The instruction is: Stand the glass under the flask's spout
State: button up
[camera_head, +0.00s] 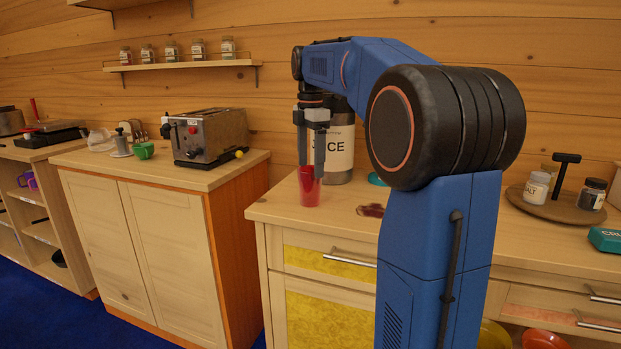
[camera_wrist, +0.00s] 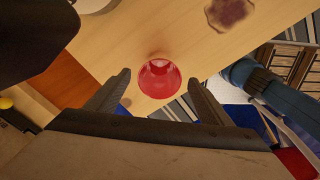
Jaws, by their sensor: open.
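A red glass (camera_head: 309,187) stands upright on the counter (camera_head: 278,207) near its left end. It also shows in the wrist view (camera_wrist: 160,78), seen from above, just beyond my fingertips. My gripper (camera_head: 311,172) points down over the glass, its fingers at the glass's rim height or a little above. In the wrist view my gripper (camera_wrist: 158,85) is open, with its fingers apart and nothing between them. The flask (camera_head: 340,150) is a metal container with a label reading partly "ICE", standing behind the glass. My arm and gripper hide part of it, and I cannot see its spout.
A dark reddish patch (camera_head: 371,210) lies on the counter right of the glass. A round board (camera_head: 556,204) with jars is farther right. A toaster-like machine (camera_head: 206,135) stands on the left cabinet, across a gap. A jar shelf (camera_head: 182,66) hangs on the wall.

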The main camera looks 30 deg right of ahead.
notch_tip(320, 180, up, 4)
jog(key=shift+r, duration=0.25)
dwell(0.5)
